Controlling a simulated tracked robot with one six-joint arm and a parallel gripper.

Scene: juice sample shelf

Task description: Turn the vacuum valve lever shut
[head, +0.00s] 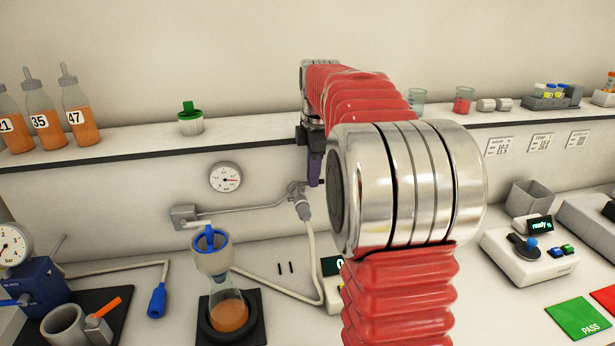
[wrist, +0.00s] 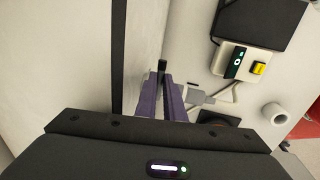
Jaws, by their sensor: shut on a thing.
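The vacuum valve (head: 299,193) sits on the back wall below the shelf, at the end of a thin grey pipe, with a pale hose hanging from it. My gripper (head: 315,183) points down at the valve, its purple fingers just right of the valve body. In the wrist view the fingers of my gripper (wrist: 164,82) are close together around the dark lever (wrist: 162,66), whose tip shows beyond them. The grey valve fitting (wrist: 200,97) shows just right of the fingers. The lever is hidden in the head view, and its exact angle is hard to tell.
A round gauge (head: 225,177) is on the wall above the pipe. A flask of orange juice (head: 229,312) with a funnel (head: 212,254) stands below. Numbered bottles (head: 42,120) and a green-capped jar (head: 190,121) stand on the shelf.

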